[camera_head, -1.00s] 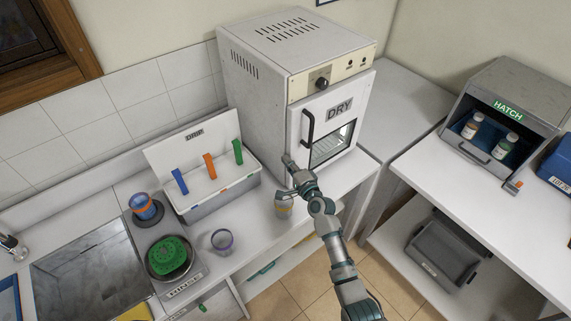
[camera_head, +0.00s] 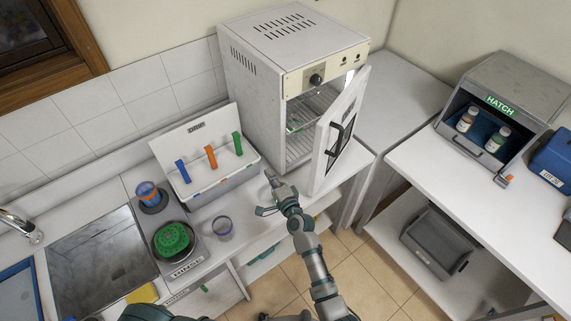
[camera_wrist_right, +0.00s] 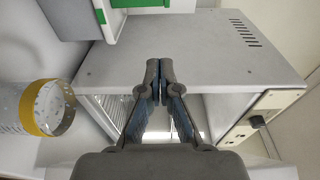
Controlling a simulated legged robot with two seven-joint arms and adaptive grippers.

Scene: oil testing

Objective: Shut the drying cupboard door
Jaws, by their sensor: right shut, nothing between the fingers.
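The drying cupboard (camera_head: 262,95) is a pale grey box with a knob and vents. Its door (camera_head: 330,150) is hinged on the right and stands wide open, swung out over the counter, with its dark handle (camera_head: 341,135) facing right. Wire racks (camera_head: 310,110) and a small green item show inside. My right gripper (camera_head: 268,181) is shut and empty, left of the door and in front of the cupboard, apart from both. The wrist view shows its closed fingertips (camera_wrist_right: 159,68) before the cupboard's grey side (camera_wrist_right: 195,50). My left gripper is not seen.
A drip box (camera_head: 205,180) with coloured clips stands left of the cupboard. The wrist view shows a yellow-banded cup (camera_wrist_right: 42,108) close by. The counter right of the cupboard is clear.

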